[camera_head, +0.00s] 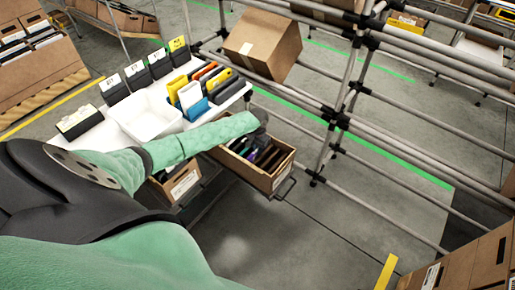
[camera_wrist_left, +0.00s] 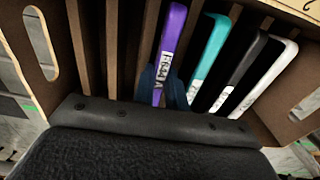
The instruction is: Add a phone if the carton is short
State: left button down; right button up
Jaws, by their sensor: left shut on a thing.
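An open brown carton (camera_head: 282,180) with cardboard dividers stands tilted on a stand right of the white table. My left gripper (camera_head: 258,130) reaches down into it. In the left wrist view my gripper (camera_wrist_left: 170,88) is shut on a purple phone (camera_wrist_left: 172,40) with a white label, which stands upright among the dividers. To its right in the carton (camera_wrist_left: 270,110) are a teal phone (camera_wrist_left: 210,50), a black phone (camera_wrist_left: 240,75) and a white phone (camera_wrist_left: 270,75). The slots left of the purple phone look empty. The phone bottoms are hidden. My right gripper is not in view.
The white table (camera_head: 103,137) holds a white bin (camera_head: 148,118), several labelled black holders (camera_head: 137,77) and a row of coloured items (camera_head: 190,93). Another carton (camera_head: 180,183) sits below it. A metal pipe rack (camera_head: 340,115) with a tilted carton (camera_head: 262,43) stands behind.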

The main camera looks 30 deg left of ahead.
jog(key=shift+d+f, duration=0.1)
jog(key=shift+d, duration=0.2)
pick_arm(q)
jog(key=c, duration=1.3)
grip_release()
jog(key=shift+c, duration=0.2)
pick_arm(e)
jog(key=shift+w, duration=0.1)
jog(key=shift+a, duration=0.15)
